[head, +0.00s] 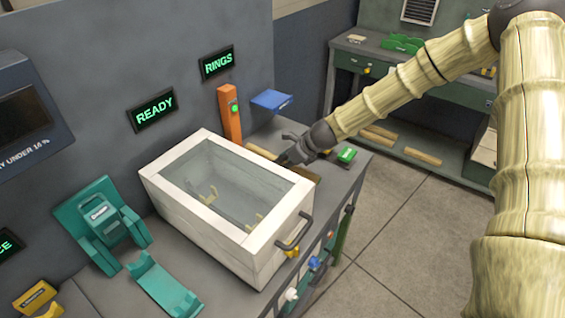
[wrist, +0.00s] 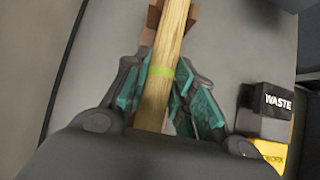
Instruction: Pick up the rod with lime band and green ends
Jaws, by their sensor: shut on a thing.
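In the wrist view a light wooden rod with a lime band (wrist: 162,72) runs lengthwise between the fingers of my gripper (wrist: 165,90). The teal-padded fingers are shut on the rod, one on each side of it near the band. The rod's far end runs past the top edge of the picture and its near end is hidden by the gripper body, so I cannot see its end colours. In the head view my gripper (head: 299,152) is over the bench, just behind the white box; the rod is hard to make out there.
A white box with a clear lid (head: 230,190) stands beside my gripper. An orange post (head: 229,116), a blue tray (head: 272,100) and a green block (head: 347,155) are close by. In the wrist view a black WASTE block (wrist: 277,102) lies right of the fingers. Teal holders (head: 100,222) stand at left.

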